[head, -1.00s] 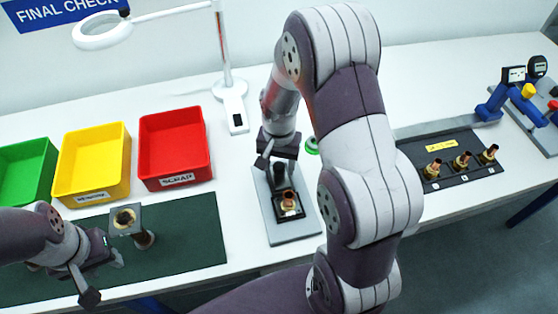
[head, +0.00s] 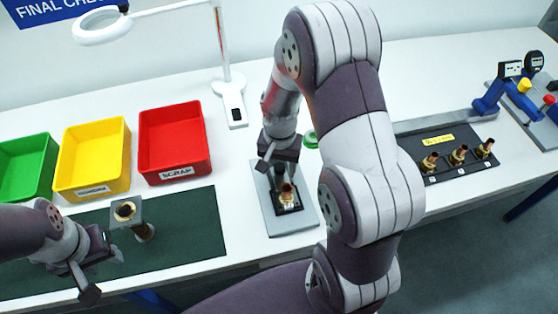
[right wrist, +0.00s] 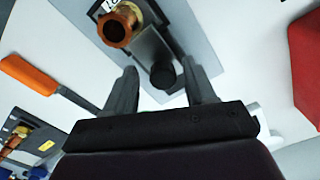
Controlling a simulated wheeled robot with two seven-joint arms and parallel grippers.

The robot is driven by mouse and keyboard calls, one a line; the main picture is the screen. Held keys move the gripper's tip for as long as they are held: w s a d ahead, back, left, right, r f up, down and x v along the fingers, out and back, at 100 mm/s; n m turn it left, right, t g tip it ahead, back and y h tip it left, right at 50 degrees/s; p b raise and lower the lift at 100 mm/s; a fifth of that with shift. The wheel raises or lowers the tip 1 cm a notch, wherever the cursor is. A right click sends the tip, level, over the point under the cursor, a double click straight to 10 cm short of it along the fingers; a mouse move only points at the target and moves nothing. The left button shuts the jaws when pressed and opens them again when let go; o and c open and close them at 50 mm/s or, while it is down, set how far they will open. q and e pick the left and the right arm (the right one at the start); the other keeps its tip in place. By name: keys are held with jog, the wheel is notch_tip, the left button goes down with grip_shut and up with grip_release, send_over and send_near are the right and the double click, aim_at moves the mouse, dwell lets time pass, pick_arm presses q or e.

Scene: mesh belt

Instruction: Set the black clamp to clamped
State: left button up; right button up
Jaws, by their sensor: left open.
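The black clamp (right wrist: 163,76) shows in the right wrist view as a dark round knob on a dark arm, beside a brass and copper fitting (right wrist: 120,25). In the head view the fitting (head: 287,193) stands upright on a black block on a grey plate (head: 293,225); the clamp there is mostly hidden under my right gripper (head: 277,166). In the right wrist view my right gripper (right wrist: 162,82) is open, its fingers on either side of the knob with gaps. My left gripper (head: 106,272) is open and empty over the dark green mat, near a square grey holder.
Green, yellow (head: 92,187) and red (head: 175,172) bins stand at the back left. A lamp (head: 232,100) stands behind the plate. A black tray (head: 435,175) with brass fittings and blue gauges (head: 495,95) are at the right. An orange-handled tool (right wrist: 30,75) lies near the plate.

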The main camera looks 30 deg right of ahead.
aim_at(280, 168)
jog(key=shift+r, duration=0.1)
notch_tip(280, 168, up, 13)
jog(key=shift+f+b, duration=0.2)
jog(key=shift+b, duration=0.2)
dwell(0.3)
